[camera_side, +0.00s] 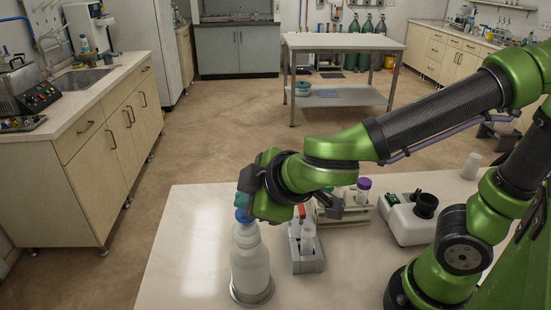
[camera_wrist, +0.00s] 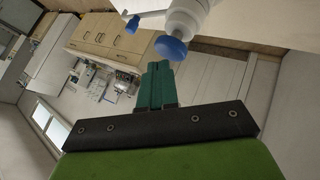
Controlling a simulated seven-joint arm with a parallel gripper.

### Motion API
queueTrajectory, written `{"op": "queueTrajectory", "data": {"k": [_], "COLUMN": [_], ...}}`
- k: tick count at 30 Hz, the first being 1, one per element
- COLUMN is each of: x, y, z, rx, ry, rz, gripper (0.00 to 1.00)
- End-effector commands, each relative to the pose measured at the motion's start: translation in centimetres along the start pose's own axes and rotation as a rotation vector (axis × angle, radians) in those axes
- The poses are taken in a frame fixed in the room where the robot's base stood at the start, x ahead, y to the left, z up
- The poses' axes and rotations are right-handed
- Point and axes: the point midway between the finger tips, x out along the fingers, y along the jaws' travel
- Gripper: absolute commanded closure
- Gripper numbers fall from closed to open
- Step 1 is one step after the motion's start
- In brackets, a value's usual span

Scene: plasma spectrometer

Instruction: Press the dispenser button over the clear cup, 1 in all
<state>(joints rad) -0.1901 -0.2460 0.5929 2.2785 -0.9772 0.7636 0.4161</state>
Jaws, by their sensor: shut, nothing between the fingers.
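The dispenser is a tall translucent white bottle (camera_side: 250,262) standing upright at the table's front left. Blue parts show at its top in the side view, partly covered by my gripper. In the wrist view its blue button (camera_wrist: 171,47) sits on a white body, with a thin side arm ending in a small blue tip (camera_wrist: 133,27). My gripper (camera_wrist: 160,66) is shut and empty, its green fingertips close to the button; I cannot tell whether they touch. A pale translucent cup (camera_side: 471,165) stands at the table's back right, away from the dispenser; I see no cup under the spout.
Right of the bottle stand a grey holder (camera_side: 307,258) with a red-topped piece, a rack with a purple-capped vial (camera_side: 363,190), and a white device with a black top (camera_side: 412,220). The white table (camera_side: 190,245) is clear at its left.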

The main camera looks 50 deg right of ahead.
Motion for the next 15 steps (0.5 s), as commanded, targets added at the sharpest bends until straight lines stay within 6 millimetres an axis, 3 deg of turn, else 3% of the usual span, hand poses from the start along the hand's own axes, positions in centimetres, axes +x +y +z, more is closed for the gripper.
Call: {"op": "queueTrajectory", "data": {"k": [15], "x": [0.45], "y": [-0.28], "z": [0.29], "rx": [-0.001], "ry": [0.0], "rz": [0.001], "gripper": [1.0]}}
